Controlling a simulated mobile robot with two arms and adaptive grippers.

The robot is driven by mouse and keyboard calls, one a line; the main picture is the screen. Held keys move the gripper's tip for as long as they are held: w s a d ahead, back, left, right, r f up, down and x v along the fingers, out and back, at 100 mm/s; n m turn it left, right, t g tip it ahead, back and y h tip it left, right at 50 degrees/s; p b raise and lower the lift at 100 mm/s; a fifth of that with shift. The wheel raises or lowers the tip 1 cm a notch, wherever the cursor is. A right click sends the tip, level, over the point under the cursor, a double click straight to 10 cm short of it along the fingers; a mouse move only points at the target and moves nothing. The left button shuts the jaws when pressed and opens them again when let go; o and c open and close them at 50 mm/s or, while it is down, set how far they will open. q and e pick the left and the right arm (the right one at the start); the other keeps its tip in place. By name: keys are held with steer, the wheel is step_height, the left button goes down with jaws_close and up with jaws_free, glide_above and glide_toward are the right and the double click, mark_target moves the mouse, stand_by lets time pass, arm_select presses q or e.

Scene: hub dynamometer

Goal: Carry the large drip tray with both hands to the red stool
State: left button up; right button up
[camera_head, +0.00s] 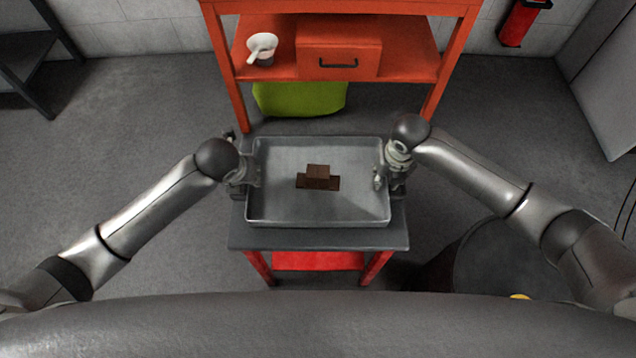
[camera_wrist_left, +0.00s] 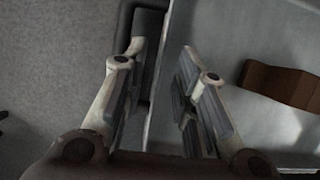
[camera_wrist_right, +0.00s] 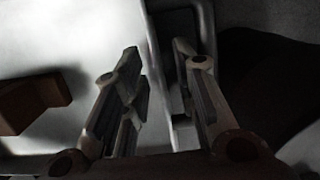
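The large drip tray (camera_head: 318,213) is a grey metal rectangle with a raised rim. It rests level on a small stand with a grey top (camera_head: 318,238) and red legs (camera_head: 376,267). A brown stepped block (camera_head: 318,178) lies in the middle of the tray. My left gripper (camera_head: 250,172) is at the tray's left side; in the left wrist view its fingers (camera_wrist_left: 160,70) are apart, with the rim between them. My right gripper (camera_head: 382,172) is at the right side; in the right wrist view its fingers (camera_wrist_right: 158,75) are also apart astride the rim.
An orange-red shelf unit (camera_head: 395,55) stands behind, holding a drawer box (camera_head: 340,48) and a white cup-like item (camera_head: 262,48). A green object (camera_head: 298,98) lies beneath it. A dark round drum (camera_head: 510,262) stands at right.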

steer(key=shift+r, duration=0.1)
arm_select(q)
steer(key=v, duration=0.8)
steer(key=shift+s+r, duration=0.15)
steer(key=shift+r, duration=0.1)
arm_select(e)
step_height(320, 180, up, 12)
steer(key=s, duration=0.1)
steer(key=shift+s, duration=0.4)
steer(key=shift+f, duration=0.2)
